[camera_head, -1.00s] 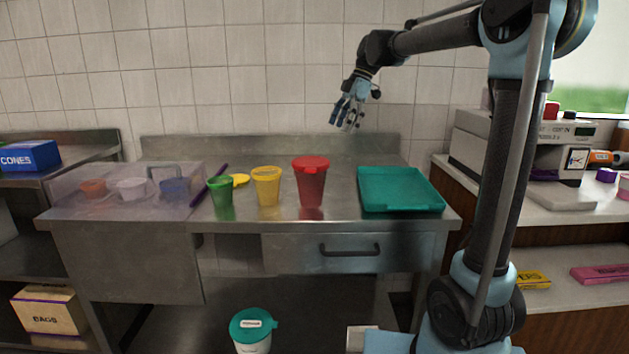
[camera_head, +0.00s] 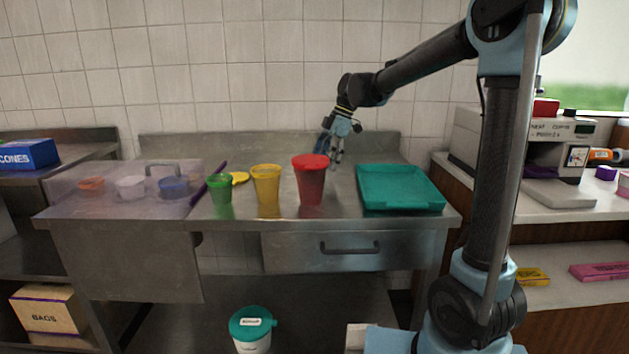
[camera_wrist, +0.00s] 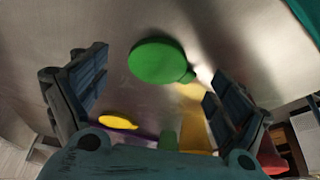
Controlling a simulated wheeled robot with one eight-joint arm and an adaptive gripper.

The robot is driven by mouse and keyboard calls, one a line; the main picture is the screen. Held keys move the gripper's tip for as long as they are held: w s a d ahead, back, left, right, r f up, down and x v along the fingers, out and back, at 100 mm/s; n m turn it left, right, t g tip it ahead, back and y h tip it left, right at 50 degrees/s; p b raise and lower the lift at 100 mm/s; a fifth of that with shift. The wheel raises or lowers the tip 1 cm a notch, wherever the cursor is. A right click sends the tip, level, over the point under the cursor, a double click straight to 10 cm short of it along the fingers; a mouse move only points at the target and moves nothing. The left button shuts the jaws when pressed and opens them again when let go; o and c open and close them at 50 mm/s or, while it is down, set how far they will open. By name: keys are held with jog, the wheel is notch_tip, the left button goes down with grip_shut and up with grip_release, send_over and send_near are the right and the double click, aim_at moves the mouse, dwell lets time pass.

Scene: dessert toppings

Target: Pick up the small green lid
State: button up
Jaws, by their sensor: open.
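The small green lid (camera_wrist: 157,62) lies flat on the steel counter in the wrist view, a round disc with a tab at its lower right. It shows ahead of my gripper, between the two open finger pads in the picture. I do not see it in the head view, where the red cup may hide it. My gripper (camera_head: 336,162) is open and empty, pointing down over the back of the counter, behind and right of the red cup (camera_head: 310,184). The exact gap between fingers and lid cannot be told.
A yellow lid (camera_wrist: 118,121) lies near a purple stick (camera_head: 199,193). A green cup (camera_head: 220,197) and a yellow cup (camera_head: 267,192) stand left of the red one. A teal tray (camera_head: 400,208) lies to the right. A clear topping box (camera_head: 90,205) stands at the left.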

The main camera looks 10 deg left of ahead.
jog(key=shift+x, duration=1.9)
jog(key=shift+a+r, duration=0.1)
jog(key=shift+a, duration=0.05)
jog(key=shift+c, duration=0.5)
jog(key=c, duration=0.8)
